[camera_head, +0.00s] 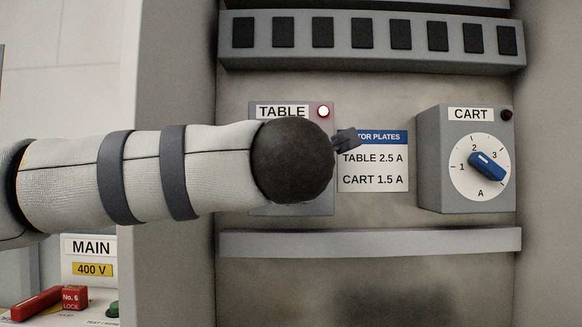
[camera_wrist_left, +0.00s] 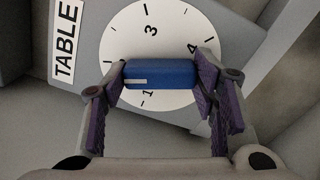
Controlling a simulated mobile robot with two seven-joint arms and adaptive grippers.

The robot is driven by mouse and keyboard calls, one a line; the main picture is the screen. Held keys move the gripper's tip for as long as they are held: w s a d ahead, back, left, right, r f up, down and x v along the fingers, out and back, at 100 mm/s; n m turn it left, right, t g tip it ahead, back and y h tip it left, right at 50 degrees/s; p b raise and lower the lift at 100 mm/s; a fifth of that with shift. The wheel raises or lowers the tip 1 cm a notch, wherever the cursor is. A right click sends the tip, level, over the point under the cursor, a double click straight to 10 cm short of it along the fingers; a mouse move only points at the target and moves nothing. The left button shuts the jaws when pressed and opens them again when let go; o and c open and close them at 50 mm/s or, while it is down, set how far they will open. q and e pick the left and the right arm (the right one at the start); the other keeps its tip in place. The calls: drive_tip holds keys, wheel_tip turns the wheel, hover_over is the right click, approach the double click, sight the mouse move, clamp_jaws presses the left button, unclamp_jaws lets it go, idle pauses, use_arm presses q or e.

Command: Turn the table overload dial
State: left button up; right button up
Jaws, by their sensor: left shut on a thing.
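The table overload box (camera_head: 287,207) is on the panel with a TABLE label and a lit red lamp (camera_head: 323,111). My left arm hides its dial in the head view. In the left wrist view the white dial (camera_wrist_left: 174,22) shows the numbers 1, 3 and 4. Its blue knob (camera_wrist_left: 160,74) has a white mark at its left end, pointing toward the TABLE label (camera_wrist_left: 65,40). The number there is hidden. My left gripper (camera_wrist_left: 161,77) is shut on the knob, one finger at each end. In the head view only a dark bit of it (camera_head: 346,140) shows. My right gripper is not in view.
A motor plate sign (camera_head: 373,172) reads TABLE 2.5 A and CART 1.5 A. The cart box (camera_head: 427,150) with its own blue knob (camera_head: 487,165) and unlit lamp stands to the right. A ledge (camera_head: 370,240) runs below, and a row of black switches (camera_head: 362,33) above.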

use_arm(q)
drive_tip(key=shift+m, duration=4.2)
drive_tip(key=o, duration=1.2)
drive_tip(key=shift+c, duration=0.2)
drive_tip(key=shift+s, duration=0.1)
drive_tip(key=s, duration=1.2)
